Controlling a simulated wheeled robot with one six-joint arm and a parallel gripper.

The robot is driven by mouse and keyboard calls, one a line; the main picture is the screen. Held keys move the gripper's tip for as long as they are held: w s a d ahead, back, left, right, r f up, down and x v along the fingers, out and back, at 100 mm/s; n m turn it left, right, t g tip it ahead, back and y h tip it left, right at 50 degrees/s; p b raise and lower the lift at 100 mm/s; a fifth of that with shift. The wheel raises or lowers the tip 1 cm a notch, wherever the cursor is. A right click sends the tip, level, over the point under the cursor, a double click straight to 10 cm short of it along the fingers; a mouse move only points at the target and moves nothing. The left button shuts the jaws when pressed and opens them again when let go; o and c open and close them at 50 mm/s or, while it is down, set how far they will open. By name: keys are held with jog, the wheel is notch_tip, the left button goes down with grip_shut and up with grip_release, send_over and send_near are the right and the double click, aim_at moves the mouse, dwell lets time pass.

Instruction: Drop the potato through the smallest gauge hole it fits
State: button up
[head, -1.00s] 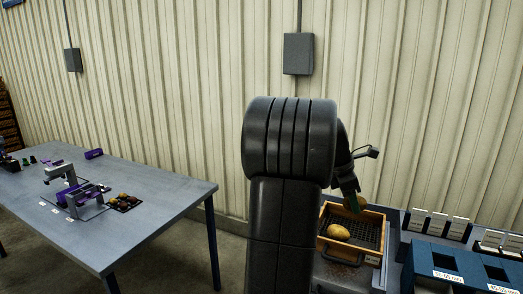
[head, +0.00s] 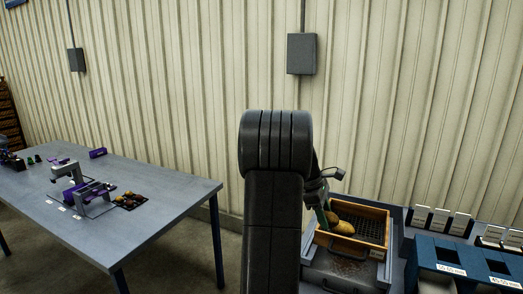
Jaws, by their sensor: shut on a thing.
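The blue gauge boxes (head: 433,248) with dark square holes (head: 450,256) stand at the right edge, apart from my gripper. White labels (head: 452,269) on their fronts carry millimetre ranges too small to read surely.
Small white cards (head: 440,219) stand behind the blue boxes. A grey drawer-like unit (head: 340,268) is below the tray. A separate grey table (head: 120,215) at left holds purple and grey devices and a dark tray of small items (head: 131,201). A ribbed wall closes the back.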

jog(key=a+f+m+g+y, duration=0.3)
jog(key=a+f+m, duration=1)
jog(key=a+f, duration=0.65)
notch_tip(320, 180, down, 10)
jog(key=b, duration=1)
jog(key=shift+w+d+f, duration=0.15)
jog(key=shift+w, duration=0.1)
jog(key=shift+s+f, duration=0.1)
